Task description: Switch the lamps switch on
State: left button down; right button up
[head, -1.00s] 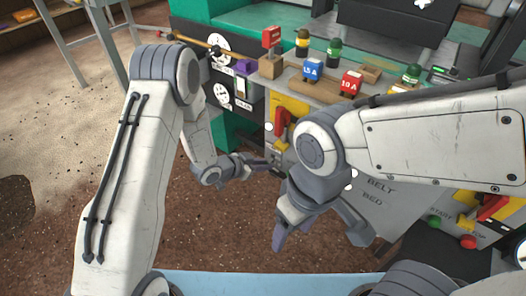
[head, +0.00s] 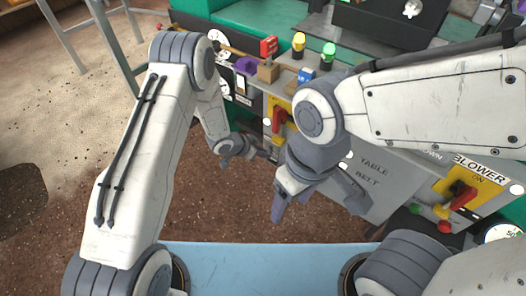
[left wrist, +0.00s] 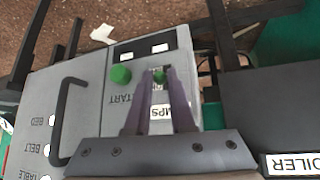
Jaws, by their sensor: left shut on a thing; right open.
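In the head view my left gripper (head: 266,154) is at the panel's left edge, and the switch itself is hidden there. My right gripper (head: 320,208) is open and empty, in front of the panel, lower and to the right.
A green START button (left wrist: 120,75) sits close beside my left fingers. A black bar handle (left wrist: 66,120) is on the panel. A red-handled switch (head: 279,120) on yellow is above my left gripper; the BLOWER switch (head: 463,196) is at right. Brown floor (head: 225,205) is clear.

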pick_arm(q)
jog(key=c, duration=0.8)
grip_release()
jog(key=shift+o, duration=0.2)
jog(key=p+v, duration=0.3)
jog(key=v, duration=0.7)
jog(key=shift+a+r, duration=0.15)
jog(key=shift+a, duration=0.05)
